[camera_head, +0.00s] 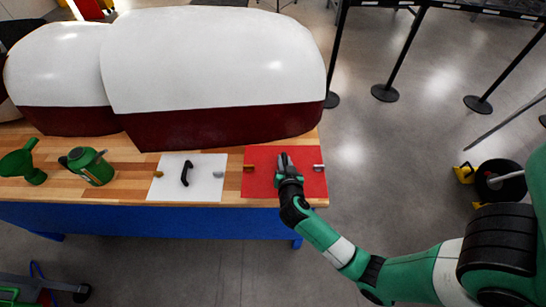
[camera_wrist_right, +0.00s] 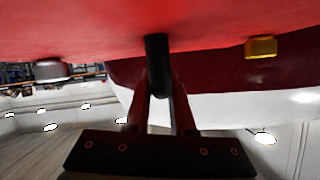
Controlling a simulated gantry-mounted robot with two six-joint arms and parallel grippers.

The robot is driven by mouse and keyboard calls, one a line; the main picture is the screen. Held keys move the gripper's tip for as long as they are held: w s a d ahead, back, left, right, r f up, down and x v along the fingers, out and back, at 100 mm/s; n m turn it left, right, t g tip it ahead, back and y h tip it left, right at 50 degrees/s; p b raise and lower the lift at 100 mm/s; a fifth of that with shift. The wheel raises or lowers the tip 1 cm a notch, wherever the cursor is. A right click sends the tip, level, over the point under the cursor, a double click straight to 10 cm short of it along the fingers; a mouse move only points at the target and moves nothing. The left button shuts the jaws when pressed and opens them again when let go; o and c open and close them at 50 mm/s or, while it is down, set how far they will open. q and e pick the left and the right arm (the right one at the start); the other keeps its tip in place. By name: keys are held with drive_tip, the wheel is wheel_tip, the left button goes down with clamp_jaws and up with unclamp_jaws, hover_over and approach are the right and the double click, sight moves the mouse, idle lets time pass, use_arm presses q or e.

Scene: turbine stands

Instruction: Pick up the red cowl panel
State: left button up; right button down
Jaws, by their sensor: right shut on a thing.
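The red cowl panel (camera_head: 262,183) is at the right end of the wooden table in the head view. It looks flat, but whether it touches the tabletop is unclear. My right gripper (camera_head: 285,161) is over its middle. In the right wrist view the red panel (camera_wrist_right: 90,25) fills the top, and a black handle (camera_wrist_right: 157,58) stands out from it between my fingers. The gripper is shut on this handle. A yellow latch (camera_wrist_right: 260,47) and a grey latch (camera_wrist_right: 50,70) sit on either side of it. My left gripper is out of view.
A white panel (camera_head: 205,190) with a black handle lies left of the red one. A large white-and-maroon nacelle (camera_head: 225,60) stands close behind. Open floor and posts (camera_head: 400,60) are on the right.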

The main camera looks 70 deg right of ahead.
drive_tip(key=s+r+p, duration=0.1)
drive_tip(key=s, duration=0.2)
drive_tip(key=s+r+p, duration=0.1)
drive_tip(key=s, duration=0.2)
drive_tip(key=s+a+r+p, duration=0.1)
drive_tip(key=s+r, duration=0.1)
drive_tip(key=s, duration=0.1)
drive_tip(key=shift+a, duration=0.1)
drive_tip(key=c, duration=1.3)
unclamp_jaws()
drive_tip(key=shift+w, duration=0.1)
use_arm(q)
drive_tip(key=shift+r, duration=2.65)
use_arm(e)
clamp_jaws()
drive_tip(key=shift+h, duration=0.3)
